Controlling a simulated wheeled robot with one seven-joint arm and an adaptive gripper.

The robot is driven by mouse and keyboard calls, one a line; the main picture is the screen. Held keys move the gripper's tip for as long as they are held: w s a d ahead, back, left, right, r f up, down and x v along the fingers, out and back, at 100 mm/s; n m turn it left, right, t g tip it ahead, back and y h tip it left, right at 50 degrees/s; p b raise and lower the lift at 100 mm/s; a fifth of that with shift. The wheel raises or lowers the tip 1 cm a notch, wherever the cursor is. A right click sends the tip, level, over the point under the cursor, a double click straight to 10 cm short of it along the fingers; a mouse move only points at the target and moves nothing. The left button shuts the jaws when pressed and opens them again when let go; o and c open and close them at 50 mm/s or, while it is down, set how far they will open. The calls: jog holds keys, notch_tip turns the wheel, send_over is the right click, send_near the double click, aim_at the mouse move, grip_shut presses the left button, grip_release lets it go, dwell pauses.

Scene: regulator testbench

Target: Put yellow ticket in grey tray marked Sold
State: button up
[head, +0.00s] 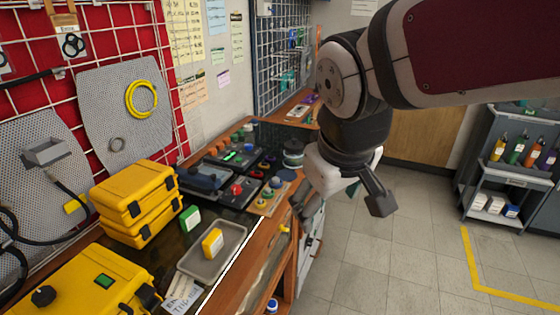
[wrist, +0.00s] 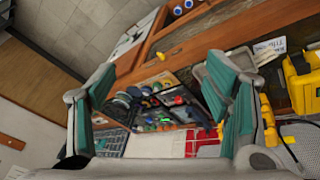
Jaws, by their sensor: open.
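A grey tray (head: 203,268) lies on the dark bench top, left of centre in the head view. A small yellow block with a white side (head: 213,242) stands in it; I cannot tell whether this is the yellow ticket. A white card with handwriting (head: 182,294) lies at the tray's near end; I cannot read "Sold" on it. My gripper (head: 342,207) is open and empty, right of the bench edge and apart from the tray. Its spread fingers also show in the wrist view (wrist: 168,95). The tray is partly hidden there behind the right finger.
Stacked yellow cases (head: 137,203) and a larger yellow case (head: 85,285) stand left of the tray. A green and white block (head: 190,218) sits behind it. Regulator parts and knobs (head: 240,185) crowd the bench further back. A grey cart (head: 510,180) stands right; the floor between is clear.

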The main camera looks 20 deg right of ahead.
jog(key=s+d+r+m+y, duration=0.1)
jog(key=s+m, duration=0.1)
jog(key=s, duration=0.6)
jog(key=shift+s+d+r+m+t, duration=0.2)
jog(key=shift+s+r+m+t, duration=0.1)
jog(key=shift+m, duration=0.1)
jog(key=shift+w, duration=0.1)
dwell(0.6)
